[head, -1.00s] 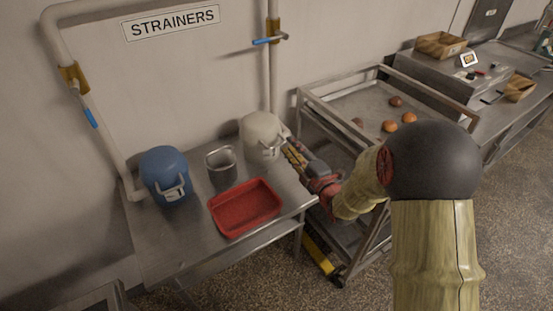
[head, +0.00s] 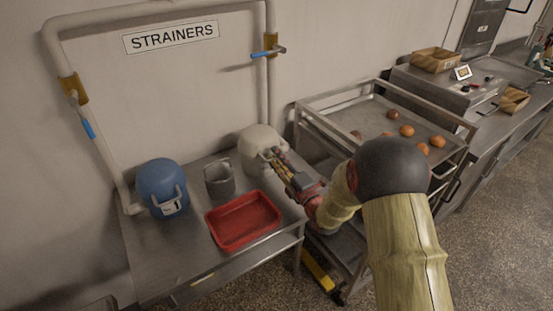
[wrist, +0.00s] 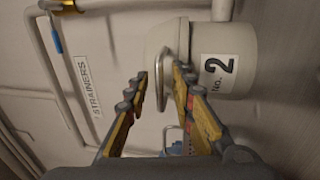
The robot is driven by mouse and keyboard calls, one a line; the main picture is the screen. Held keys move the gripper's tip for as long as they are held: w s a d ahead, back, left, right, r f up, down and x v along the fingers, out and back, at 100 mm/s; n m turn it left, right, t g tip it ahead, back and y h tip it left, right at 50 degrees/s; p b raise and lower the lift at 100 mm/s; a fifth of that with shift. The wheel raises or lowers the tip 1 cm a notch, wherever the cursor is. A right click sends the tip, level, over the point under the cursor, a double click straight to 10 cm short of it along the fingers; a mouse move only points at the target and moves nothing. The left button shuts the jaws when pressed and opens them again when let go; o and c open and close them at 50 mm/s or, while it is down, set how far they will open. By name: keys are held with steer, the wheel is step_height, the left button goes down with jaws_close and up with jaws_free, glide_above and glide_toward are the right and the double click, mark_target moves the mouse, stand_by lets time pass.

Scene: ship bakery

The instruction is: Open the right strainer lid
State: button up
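The right strainer (head: 256,142) is a cream, rounded pot at the back right of the steel table. In the wrist view it appears sideways, with a "No. 2" label on its body (wrist: 238,88). A metal loop handle (wrist: 161,88) stands out from its lid (wrist: 164,42). My gripper (head: 272,157) is at the strainer's front right. In the wrist view, my gripper's fingers (wrist: 159,75) are apart, with the handle between them. Contact with the handle cannot be told. The lid looks closed.
A blue strainer (head: 160,178) labelled 1 stands at the table's left. A grey metal container (head: 219,181) and a red tray (head: 243,220) lie between. A rack with a tray (head: 360,105) of buns stands right of the table. Pipes run up the wall behind.

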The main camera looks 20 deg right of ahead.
steer(key=shift+w, duration=0.1)
steer(key=shift+c, duration=1.1)
steer(key=c, duration=0.4)
jaws_close()
